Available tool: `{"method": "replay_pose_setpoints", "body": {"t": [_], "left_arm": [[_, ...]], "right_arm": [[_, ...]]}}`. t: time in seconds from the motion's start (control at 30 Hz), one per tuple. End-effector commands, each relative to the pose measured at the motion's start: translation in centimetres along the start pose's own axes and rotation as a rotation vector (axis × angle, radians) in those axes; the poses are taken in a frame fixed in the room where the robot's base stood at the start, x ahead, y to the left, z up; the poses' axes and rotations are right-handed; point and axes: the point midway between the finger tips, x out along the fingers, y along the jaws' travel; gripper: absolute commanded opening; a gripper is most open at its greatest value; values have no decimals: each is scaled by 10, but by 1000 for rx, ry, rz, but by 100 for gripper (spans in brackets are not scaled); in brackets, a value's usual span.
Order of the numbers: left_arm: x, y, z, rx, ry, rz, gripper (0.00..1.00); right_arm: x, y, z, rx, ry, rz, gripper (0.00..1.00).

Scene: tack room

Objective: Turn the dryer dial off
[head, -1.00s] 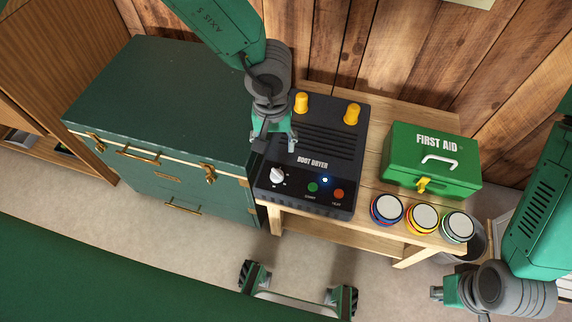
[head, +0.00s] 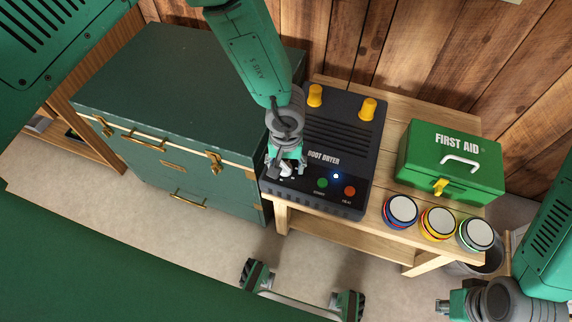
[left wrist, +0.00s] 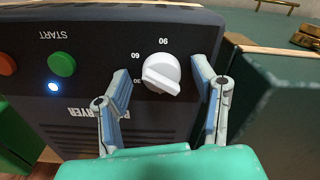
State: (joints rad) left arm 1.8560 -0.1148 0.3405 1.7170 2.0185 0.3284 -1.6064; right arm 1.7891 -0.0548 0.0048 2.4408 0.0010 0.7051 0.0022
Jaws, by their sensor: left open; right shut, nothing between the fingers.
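The black boot dryer (head: 345,140) stands on a wooden bench. Its white dial (left wrist: 161,73) is at the panel's front left corner, with 30, 60 and 90 marks beside it in the left wrist view; I cannot tell which mark it points to. My left gripper (head: 284,166) is over the dial, partly hiding it in the head view. In the left wrist view its open fingers (left wrist: 165,78) stand on either side of the dial, with a visible gap on each side. A small blue light (left wrist: 53,87) is lit. My right gripper (head: 444,307) is shut and empty at lower right.
Green START button (left wrist: 62,64) and red button (head: 349,191) sit beside the dial. Yellow posts (head: 367,108) rise at the dryer's back. A green trunk (head: 190,90) stands close at left. A first aid box (head: 450,160) and several round tins (head: 438,222) are at right.

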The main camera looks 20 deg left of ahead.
Motion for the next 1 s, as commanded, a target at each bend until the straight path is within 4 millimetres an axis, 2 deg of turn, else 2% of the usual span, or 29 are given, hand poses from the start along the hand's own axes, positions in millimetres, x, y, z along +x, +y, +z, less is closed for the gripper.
{"method": "replay_pose_setpoints", "body": {"t": [0.1,0.23,0.27,0.57,0.77,1.0], "left_arm": [[0,0,0,0,0,0,53],[0,0,0,0,0,1,7],[0,0,0,0,0,1,3],[-1,0,0,-20,-1,1,4],[-3,0,0,-104,-3,2,4],[-3,0,0,-294,-4,3,4]], "right_arm": [[0,0,0,0,0,0,0],[0,0,0,0,0,0,0],[0,0,0,0,0,0,0],[-5,0,0,0,0,0,0],[-22,0,-1,0,0,0,0],[-47,0,-3,0,0,0,0]]}}
